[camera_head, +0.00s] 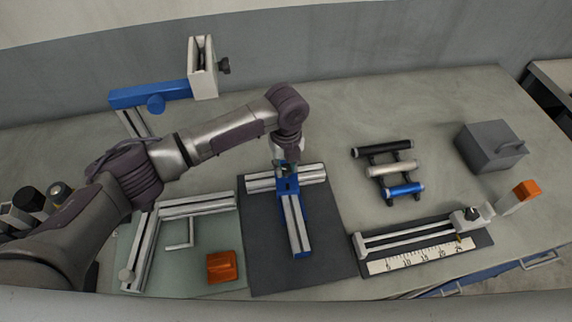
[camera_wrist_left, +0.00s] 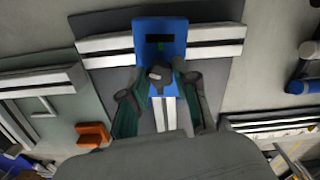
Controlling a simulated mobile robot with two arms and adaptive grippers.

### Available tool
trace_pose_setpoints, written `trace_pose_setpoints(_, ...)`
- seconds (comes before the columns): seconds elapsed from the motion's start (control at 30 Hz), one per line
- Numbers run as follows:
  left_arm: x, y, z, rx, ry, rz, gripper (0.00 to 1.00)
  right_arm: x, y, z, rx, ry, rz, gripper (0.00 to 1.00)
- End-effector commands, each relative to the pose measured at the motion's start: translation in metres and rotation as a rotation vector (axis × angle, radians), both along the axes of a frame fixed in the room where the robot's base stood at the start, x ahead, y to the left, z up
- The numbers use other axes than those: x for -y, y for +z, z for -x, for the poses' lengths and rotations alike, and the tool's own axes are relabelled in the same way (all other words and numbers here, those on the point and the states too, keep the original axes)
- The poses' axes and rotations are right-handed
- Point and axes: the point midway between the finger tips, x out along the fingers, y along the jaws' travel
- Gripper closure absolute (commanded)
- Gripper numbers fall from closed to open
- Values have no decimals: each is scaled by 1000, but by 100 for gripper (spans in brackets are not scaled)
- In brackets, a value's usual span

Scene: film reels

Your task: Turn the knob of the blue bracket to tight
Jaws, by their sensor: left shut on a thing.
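The blue bracket (camera_head: 288,189) sits where two aluminium profiles meet in a T on a dark mat (camera_head: 335,250). In the left wrist view the bracket (camera_wrist_left: 160,32) is at top centre, with a dark slot in its upright face. Its small grey knob (camera_wrist_left: 159,74) shows just below that face. My left gripper (camera_head: 286,170) reaches down onto the bracket from above. In the left wrist view its two fingers (camera_wrist_left: 162,84) are on either side of the knob, shut on it. The knob is hidden by the gripper in the head view. My right gripper is not in view.
A green mat with a profile frame (camera_head: 198,205) and an orange block (camera_head: 222,266) lies at left. A blue clamp stand (camera_head: 150,95) is behind it. At right are a rack of rollers (camera_head: 393,170), a ruler fixture (camera_head: 420,260) and a grey box (camera_head: 490,147).

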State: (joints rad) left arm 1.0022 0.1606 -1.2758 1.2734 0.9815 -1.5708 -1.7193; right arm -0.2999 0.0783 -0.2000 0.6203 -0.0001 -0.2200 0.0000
Motion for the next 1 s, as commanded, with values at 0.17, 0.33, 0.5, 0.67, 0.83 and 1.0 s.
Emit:
trace_pose_setpoints(0.17,0,0,0,0,-93,1,100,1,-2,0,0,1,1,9)
trace_pose_setpoints(0.33,0,0,0,1,-180,1,100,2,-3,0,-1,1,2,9)
trace_pose_setpoints(0.5,0,0,0,1,-262,1,100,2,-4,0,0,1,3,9)
trace_pose_setpoints(0.67,0,0,-1,1,-335,1,100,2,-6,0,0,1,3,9)
trace_pose_setpoints(0.83,0,0,-1,1,-407,1,100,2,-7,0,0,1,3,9)
trace_pose_setpoints(1.0,0,0,-1,1,-478,0,100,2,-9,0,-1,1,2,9)
